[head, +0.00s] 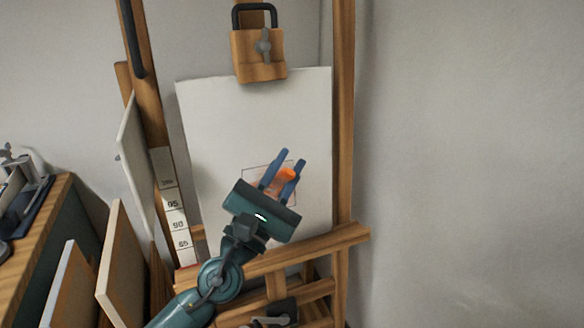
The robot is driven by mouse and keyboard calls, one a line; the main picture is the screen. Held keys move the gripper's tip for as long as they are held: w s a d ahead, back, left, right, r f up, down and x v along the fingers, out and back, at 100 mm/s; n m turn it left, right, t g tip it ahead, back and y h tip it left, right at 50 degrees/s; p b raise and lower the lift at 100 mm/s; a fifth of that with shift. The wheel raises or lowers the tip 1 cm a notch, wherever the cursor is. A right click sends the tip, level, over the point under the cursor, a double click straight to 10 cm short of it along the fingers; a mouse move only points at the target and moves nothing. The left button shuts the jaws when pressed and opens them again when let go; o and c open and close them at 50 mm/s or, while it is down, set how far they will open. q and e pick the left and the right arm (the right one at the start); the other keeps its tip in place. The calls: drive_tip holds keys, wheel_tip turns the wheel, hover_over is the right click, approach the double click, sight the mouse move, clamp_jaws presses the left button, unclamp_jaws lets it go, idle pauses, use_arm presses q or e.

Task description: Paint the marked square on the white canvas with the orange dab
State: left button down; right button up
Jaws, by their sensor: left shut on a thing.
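The white canvas (215,120) stands upright on the wooden easel. A thin dark outline marks a square (250,167) on its lower middle. Reddish-orange colour shows inside the outline, partly hidden behind my gripper. My left gripper (292,161) is in front of the square, its two blue fingers pointing up and away. It is shut on the orange dab (287,173), which shows between the fingers. I cannot tell whether the dab touches the canvas. The gripper body covers the square's lower part. My right gripper is not in view.
A wooden clamp (245,65) sits at the canvas's top edge. The easel ledge (320,246) runs below the canvas. Several panels (128,255) lean at the left, near a wooden cabinet (40,220) with tools on top. The wall at the right is bare.

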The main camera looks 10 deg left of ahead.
use_arm(q)
drive_tip(key=shift+s+a+r+p, duration=0.35)
drive_tip(key=shift+a+r+p, duration=0.25)
drive_tip(key=shift+a+r, duration=0.2)
drive_tip(key=shift+w+d+r+p, duration=0.5)
drive_tip(key=shift+w+d, duration=2.15)
drive_tip(key=shift+d, duration=1.15)
drive_tip(key=s+a, duration=0.6)
drive_tip(key=a, duration=0.3)
drive_tip(key=shift+s+a, duration=0.2)
drive_tip(key=shift+s, duration=0.05)
idle(0.9)
